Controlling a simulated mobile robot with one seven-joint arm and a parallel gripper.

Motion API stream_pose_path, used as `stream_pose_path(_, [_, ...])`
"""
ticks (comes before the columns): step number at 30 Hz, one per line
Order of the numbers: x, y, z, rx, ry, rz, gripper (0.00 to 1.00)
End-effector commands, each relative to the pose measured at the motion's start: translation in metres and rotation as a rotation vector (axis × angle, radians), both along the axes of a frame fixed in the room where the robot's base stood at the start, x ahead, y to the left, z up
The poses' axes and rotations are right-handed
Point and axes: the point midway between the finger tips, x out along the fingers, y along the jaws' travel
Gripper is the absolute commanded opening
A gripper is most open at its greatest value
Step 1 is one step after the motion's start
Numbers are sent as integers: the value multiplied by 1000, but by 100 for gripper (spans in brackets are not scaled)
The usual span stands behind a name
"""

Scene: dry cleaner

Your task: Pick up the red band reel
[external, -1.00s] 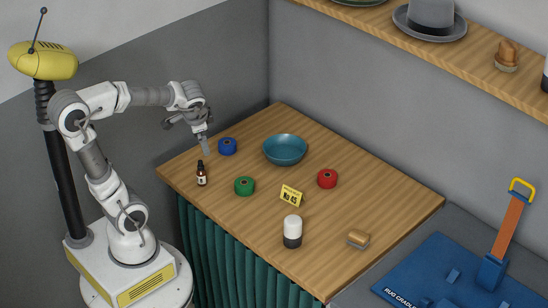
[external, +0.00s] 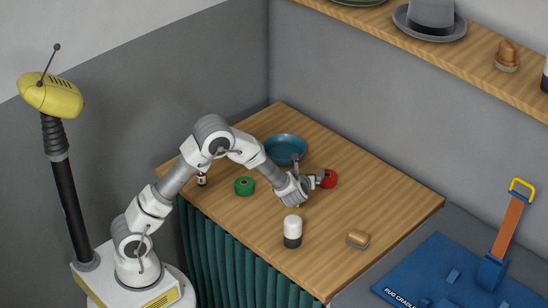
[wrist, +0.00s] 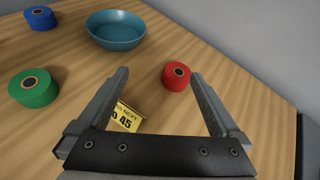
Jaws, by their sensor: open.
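The red band reel (wrist: 175,78) stands upright on the wooden table, with a dark-centred hole in its top. In the wrist view it lies ahead of my gripper (wrist: 161,78), between the lines of the two fingers and closer to the right one. My gripper is open and empty. In the external view my gripper (external: 308,176) is low over the table, right beside the red band reel (external: 329,179), which it partly covers. I cannot tell there whether a finger touches the reel.
A teal bowl (wrist: 116,29) stands behind. A green reel (wrist: 34,87) and a blue reel (wrist: 40,17) are to the left. A yellow number card (wrist: 125,117) is by my left finger. A white-and-black container (external: 292,231) and a brush (external: 358,239) stand nearer the front.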

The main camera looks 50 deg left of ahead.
Motion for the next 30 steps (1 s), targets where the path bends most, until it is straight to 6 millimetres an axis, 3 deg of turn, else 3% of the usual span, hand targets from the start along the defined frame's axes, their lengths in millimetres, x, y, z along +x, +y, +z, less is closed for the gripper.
stream_pose_path(1, [7,-12,-21,42,19,-53,100])
stream_pose_path(3, [13,-24,-36,87,34,-113,100])
stream_pose_path(8, [21,-37,-53,136,50,-179,100])
stream_pose_path(18, [65,-15,-74,139,51,-183,100])
stream_pose_path(26, [82,-5,-80,138,51,-182,100])
stream_pose_path(30, [100,8,-86,138,50,-179,100])
